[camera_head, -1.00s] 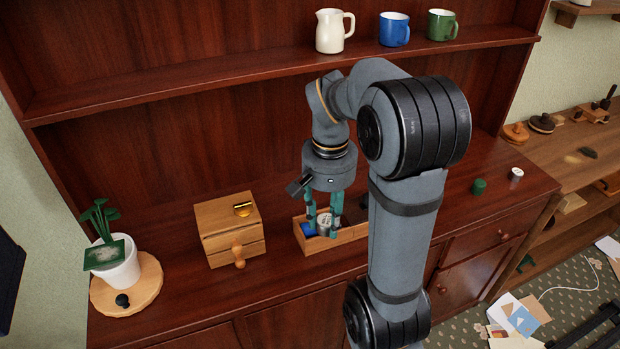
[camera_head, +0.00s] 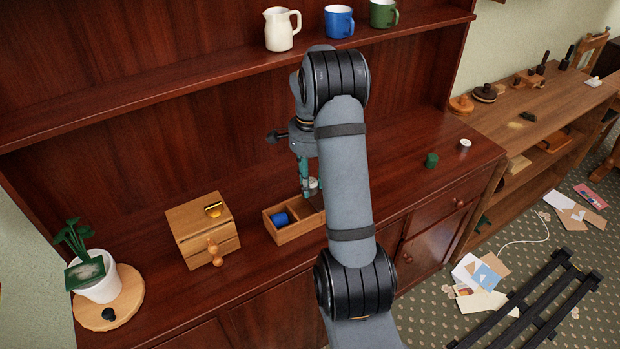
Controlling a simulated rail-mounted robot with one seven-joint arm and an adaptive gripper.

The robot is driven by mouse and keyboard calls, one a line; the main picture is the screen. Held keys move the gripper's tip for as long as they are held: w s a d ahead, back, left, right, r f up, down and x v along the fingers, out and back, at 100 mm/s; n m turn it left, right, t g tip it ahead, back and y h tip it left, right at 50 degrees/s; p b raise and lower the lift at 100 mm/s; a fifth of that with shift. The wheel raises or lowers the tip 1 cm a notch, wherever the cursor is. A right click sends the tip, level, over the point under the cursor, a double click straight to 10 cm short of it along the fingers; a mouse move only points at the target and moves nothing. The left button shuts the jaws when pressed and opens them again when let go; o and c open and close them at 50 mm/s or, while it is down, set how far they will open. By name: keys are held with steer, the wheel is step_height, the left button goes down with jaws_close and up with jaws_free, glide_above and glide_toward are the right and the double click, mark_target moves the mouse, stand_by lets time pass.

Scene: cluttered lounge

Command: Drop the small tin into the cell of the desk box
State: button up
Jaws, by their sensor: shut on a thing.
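The desk box (camera_head: 290,236) is an open wooden box on the cabinet top. A blue cylinder (camera_head: 281,220) lies in its left cell; my arm covers part of its right side. My gripper (camera_head: 309,187) points down above the back of the box, partly hidden behind my forearm. It is shut on a small pale, silvery tin (camera_head: 313,184), of which only a little shows. The tin looks raised above the box, but I cannot tell exactly which cell lies beneath it.
A small wooden drawer chest (camera_head: 203,228) with a gold piece on top stands left of the box. A potted plant (camera_head: 97,277) stands farther left. A green cylinder (camera_head: 431,160) and a white one (camera_head: 465,145) stand right. Mugs and a jug (camera_head: 282,30) line the shelf above.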

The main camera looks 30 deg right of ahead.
step_height(320, 180, down, 2)
steer(key=shift+a+b, duration=0.1)
steer(key=shift+b, duration=0.3)
steer(key=o, duration=1.2)
steer(key=shift+o, duration=0.2)
steer(key=shift+r, duration=0.1)
step_height(320, 180, up, 12)
